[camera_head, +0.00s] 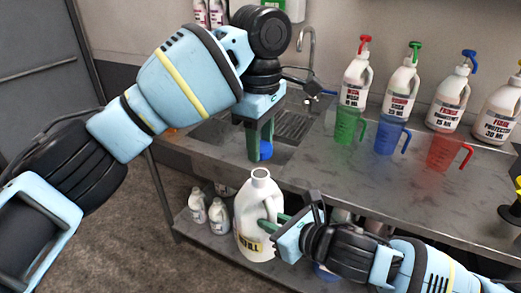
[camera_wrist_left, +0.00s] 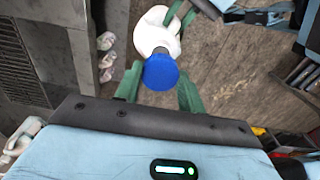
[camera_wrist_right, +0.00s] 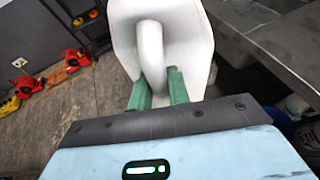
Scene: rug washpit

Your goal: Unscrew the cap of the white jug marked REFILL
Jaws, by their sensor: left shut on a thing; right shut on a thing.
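The white jug (camera_head: 256,228) marked REFILL is upright, held in front of the steel bench, its neck open at the top. My right gripper (camera_head: 272,224) is shut on the jug's handle (camera_wrist_right: 151,55), with a green finger on each side of it. My left gripper (camera_head: 261,143) points down above the jug and is shut on the blue cap (camera_head: 266,150). The cap is off the neck, with a visible gap between them. In the left wrist view the cap (camera_wrist_left: 160,72) sits between the green fingers, with the jug (camera_wrist_left: 158,28) beyond it.
A sink (camera_head: 290,125) with a tap is behind my left gripper. Green (camera_head: 346,127), blue (camera_head: 390,135) and red (camera_head: 447,152) measuring jugs stand on the bench before several pump bottles. Small white jugs (camera_head: 217,214) stand on the lower shelf. Floor is clear at lower left.

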